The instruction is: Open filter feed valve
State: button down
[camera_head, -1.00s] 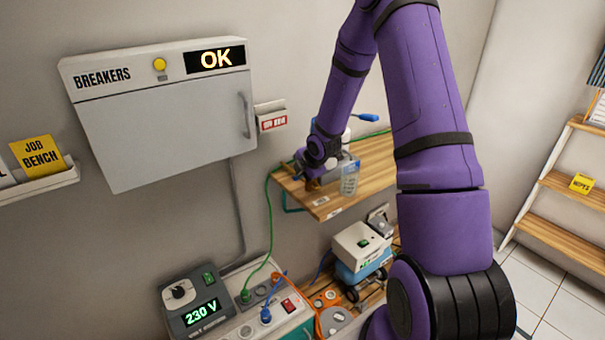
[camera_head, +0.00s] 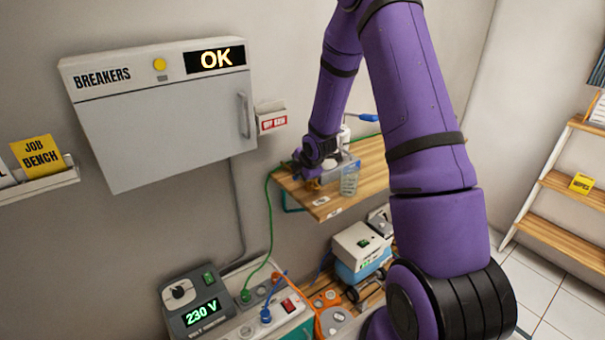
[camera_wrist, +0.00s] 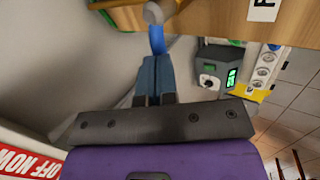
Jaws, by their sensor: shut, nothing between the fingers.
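My gripper (camera_head: 309,178) is at the left end of the wooden wall shelf (camera_head: 328,205), near a clear bottle (camera_head: 349,179). In the wrist view, my gripper (camera_wrist: 155,64) is shut with nothing between its fingers. A bright blue bar with a grey rounded end (camera_wrist: 156,38) lies just beyond the fingertips; it may be the valve's lever, and I cannot tell whether the fingers touch it. A small brass-coloured part shows by my gripper in the head view, mostly hidden. Another blue handle (camera_head: 368,117) sticks out behind the bottle, partly hidden by my arm.
The breaker cabinet (camera_head: 165,125) hangs left of the shelf. Below stand a 230 V unit (camera_head: 196,300) and a white-and-blue machine (camera_head: 360,245). A red "OFF NOW" sign (camera_wrist: 28,160) is close in the wrist view.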

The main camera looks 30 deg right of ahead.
jog(key=shift+w+a, duration=0.1)
jog(key=shift+w+a+m+h, duration=0.1)
jog(key=shift+w+m+h, duration=0.35)
jog(key=shift+m, duration=0.4)
jog(key=shift+w+a+m+h, duration=0.1)
jog(key=shift+w+m+h, duration=0.1)
jog(key=shift+m+h, duration=0.5)
jog(key=m, duration=0.1)
jog(key=w+m+g+h, duration=0.1)
jog(key=m, duration=0.1)
jog(key=w+m+g+h, duration=0.1)
jog(key=m, duration=0.1)
jog(key=shift+d+m, duration=0.2)
jog(key=shift+m, duration=0.05)
jog(key=m+g, duration=0.1)
jog(key=w+d+m+g+h, duration=0.1)
jog(key=m, duration=0.1)
jog(key=m+h, duration=0.1)
jog(key=m, duration=0.1)
jog(key=shift+w+d+g, duration=0.2)
jog(key=shift+w+g, duration=0.1)
jog(key=shift+g, duration=0.1)
jog(key=shift+w+d+m, duration=0.2)
jog(key=shift+d+m, duration=0.1)
jog(key=shift+d, duration=0.35)
jog(key=shift+s+d, duration=0.4)
jog(key=shift+s, duration=0.45)
jog(key=w+v, duration=0.1)
jog(key=v, duration=1)
jog(key=shift+a, duration=0.25)
